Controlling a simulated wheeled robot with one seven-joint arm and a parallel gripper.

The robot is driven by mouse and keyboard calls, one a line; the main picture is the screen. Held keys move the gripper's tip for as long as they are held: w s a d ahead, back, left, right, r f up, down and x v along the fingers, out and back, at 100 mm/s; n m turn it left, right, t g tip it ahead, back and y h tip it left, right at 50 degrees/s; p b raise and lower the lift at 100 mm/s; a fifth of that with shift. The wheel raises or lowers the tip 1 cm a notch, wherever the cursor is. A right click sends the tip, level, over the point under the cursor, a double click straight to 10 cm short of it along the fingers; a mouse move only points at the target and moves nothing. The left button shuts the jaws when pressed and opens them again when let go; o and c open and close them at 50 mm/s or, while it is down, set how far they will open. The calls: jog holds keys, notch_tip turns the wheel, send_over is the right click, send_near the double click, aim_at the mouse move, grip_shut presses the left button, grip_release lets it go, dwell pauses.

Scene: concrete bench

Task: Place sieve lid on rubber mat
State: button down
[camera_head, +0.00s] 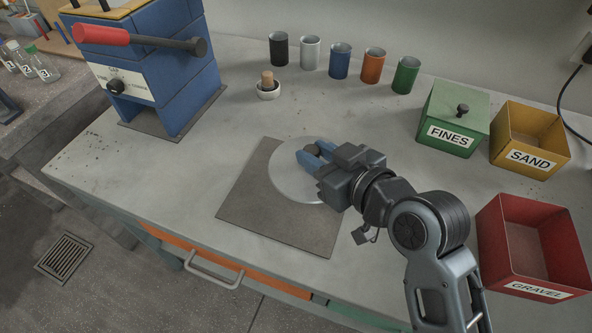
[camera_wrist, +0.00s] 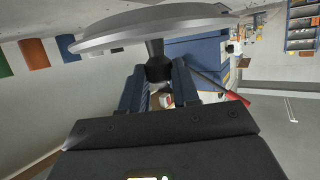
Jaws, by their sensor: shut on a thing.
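The sieve lid (camera_head: 288,180) is a pale grey round disc with a dark knob. My gripper (camera_head: 311,154) is shut on the lid's knob from the right, with its blue fingers over the disc. In the wrist view the lid (camera_wrist: 150,27) crosses the top, and its black knob (camera_wrist: 155,55) sits between the fingers (camera_wrist: 158,85). The rubber mat (camera_head: 262,217) is a flat grey-brown square on the bench. In the head view the lid overlaps the mat's upper right part. I cannot tell whether the lid touches the mat.
A blue machine (camera_head: 160,75) with a red-handled lever stands at the left. A lidded green FINES box (camera_head: 450,122), a yellow SAND bin (camera_head: 530,160) and a red GRAVEL bin (camera_head: 525,275) stand right.

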aim_at(297, 176)
jog(key=a, duration=0.1)
jog(key=a+f, duration=0.2)
jog(key=shift+w+a+f, duration=0.1)
jog(key=shift+w+a, duration=0.2)
jog(key=shift+a, duration=0.05)
jog(key=shift+f, duration=1.95)
jog(key=shift+f, duration=0.1)
jog(key=c, duration=0.8)
grip_release()
jog(key=shift+s+d, duration=0.1)
jog(key=v, duration=1.2)
jog(key=shift+b, duration=0.3)
